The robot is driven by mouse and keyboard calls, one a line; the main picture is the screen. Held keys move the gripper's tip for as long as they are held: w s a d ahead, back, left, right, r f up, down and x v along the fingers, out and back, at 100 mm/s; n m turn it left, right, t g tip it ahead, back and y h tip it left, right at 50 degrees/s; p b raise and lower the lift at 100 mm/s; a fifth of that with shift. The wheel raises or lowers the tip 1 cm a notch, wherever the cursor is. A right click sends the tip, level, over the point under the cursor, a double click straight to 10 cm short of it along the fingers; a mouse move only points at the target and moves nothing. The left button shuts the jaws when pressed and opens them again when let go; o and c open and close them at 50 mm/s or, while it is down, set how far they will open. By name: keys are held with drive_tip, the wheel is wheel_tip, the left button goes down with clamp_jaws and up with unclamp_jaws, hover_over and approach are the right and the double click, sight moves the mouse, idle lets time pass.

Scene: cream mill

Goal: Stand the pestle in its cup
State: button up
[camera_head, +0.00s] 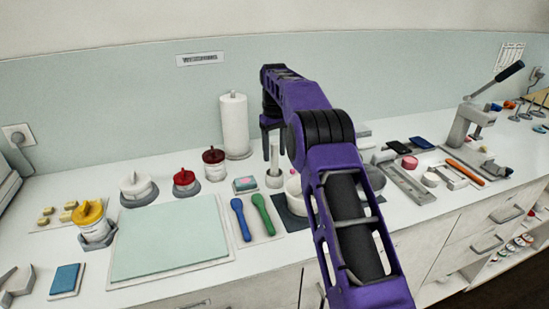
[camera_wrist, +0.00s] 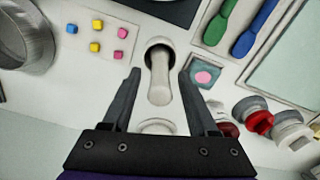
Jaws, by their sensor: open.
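The pale pestle (camera_head: 274,152) stands upright in its small white cup (camera_head: 275,180) in the head view, beneath the end of my arm. In the wrist view the pestle (camera_wrist: 159,78) has its lower end inside the dark mouth of the cup (camera_wrist: 147,53). My gripper (camera_wrist: 160,83) is open, with one finger on each side of the pestle and a visible gap to both. In the head view my gripper (camera_head: 270,133) is partly hidden by the arm.
A paper towel roll (camera_head: 234,125) stands behind and left. A tray with a pink item (camera_head: 245,184), a blue spoon (camera_head: 241,218) and a green spoon (camera_head: 263,214) lie left of the cup. Several coloured cubes (camera_wrist: 95,47) lie on the other side. Red-lidded jars (camera_head: 214,163) stand further left.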

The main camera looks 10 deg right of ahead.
sight(274, 143)
drive_tip(key=shift+r, duration=2.4)
